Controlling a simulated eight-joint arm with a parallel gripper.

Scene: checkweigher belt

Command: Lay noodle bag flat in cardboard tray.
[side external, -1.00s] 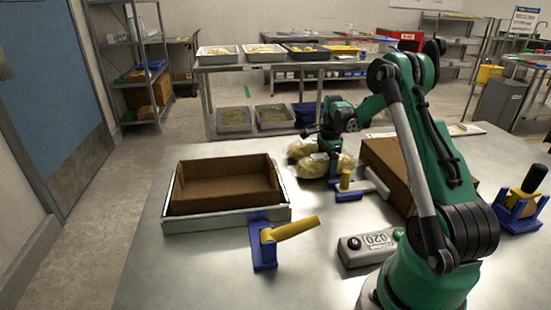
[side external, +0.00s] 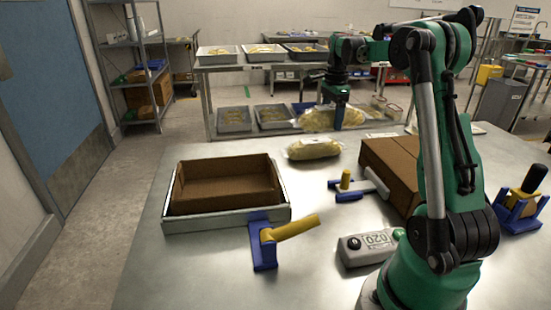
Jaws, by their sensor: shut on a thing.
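My gripper (side external: 338,112) is shut on a noodle bag (side external: 318,120), a clear bag with pale yellow contents. It holds the bag in the air above the far part of the steel table. The gripper's fingers partly cover the bag. A second noodle bag (side external: 313,149) lies on the table below it. The open cardboard tray (side external: 222,198) is empty. It sits inside a metal frame (side external: 228,219) at the left of the table, to the left of and nearer than the held bag.
A blue holder with a yellow handle (side external: 263,245) stands at the tray's near right corner. A similar yellow-and-blue clamp (side external: 347,188), a brown cardboard box (side external: 392,170) and a grey display unit (side external: 366,248) stand to the right. The table between tray and clamp is clear.

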